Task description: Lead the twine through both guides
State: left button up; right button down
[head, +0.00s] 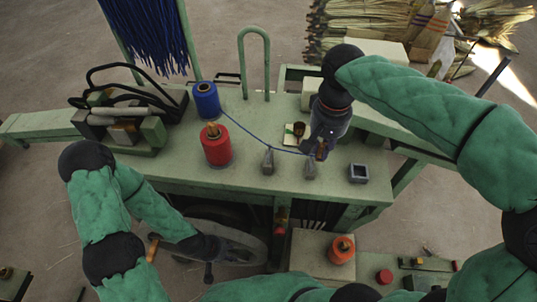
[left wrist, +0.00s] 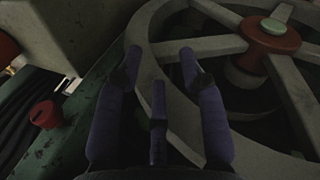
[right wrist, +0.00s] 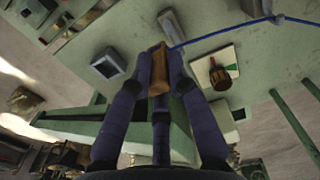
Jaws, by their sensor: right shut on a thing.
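A blue twine spool (head: 206,100) stands on the green bench. Its blue twine (head: 240,131) runs right, past the top of the left grey guide (head: 268,161), to my right gripper (head: 319,152) beside the right grey guide (head: 310,169). The right gripper is shut on a brown wooden piece (right wrist: 159,72) at the twine's end. In the right wrist view the twine (right wrist: 215,34) passes by the near guide (right wrist: 171,24); I cannot tell whether it lies inside either guide. My left gripper (left wrist: 160,62) is open and empty over the large wheel.
A red spool (head: 217,146) stands left of the guides. A grey square block with a hole (head: 358,173) sits to their right, and a small card with a brown object (head: 295,131) lies behind. A spoked wheel (left wrist: 170,95) is below the bench front.

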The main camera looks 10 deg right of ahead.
jog(key=shift+w+d, duration=0.1)
jog(key=shift+d, duration=2.8)
jog(key=shift+f, duration=0.1)
